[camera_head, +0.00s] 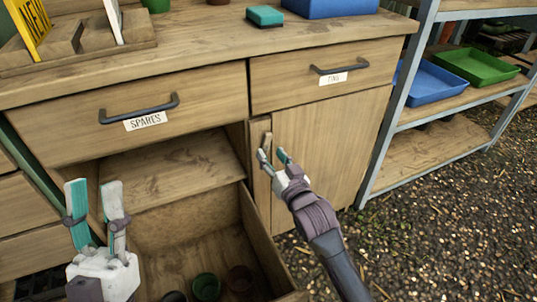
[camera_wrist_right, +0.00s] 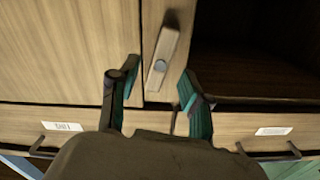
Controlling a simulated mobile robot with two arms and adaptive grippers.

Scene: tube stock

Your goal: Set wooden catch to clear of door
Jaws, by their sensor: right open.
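The wooden catch (camera_head: 267,151) is a small pale bar on the narrow upright beside the cabinet door (camera_head: 325,145). In the right wrist view the catch (camera_wrist_right: 167,52) stands nearly upright, slightly tilted, with a round pivot head on it. Its lower end there lies near the door's edge; I cannot tell whether it overlaps the door. The door looks closed. My right gripper (camera_head: 273,158) is open at the catch; in the wrist view its fingers (camera_wrist_right: 155,92) are spread either side of the catch's near end. My left gripper (camera_head: 95,184) is open and empty at lower left.
Above are the SPARES drawer (camera_head: 145,108) and a second labelled drawer (camera_head: 325,73), both shut with dark handles. A metal-framed shelf (camera_head: 398,110) with blue and green trays stands right of the cabinet.

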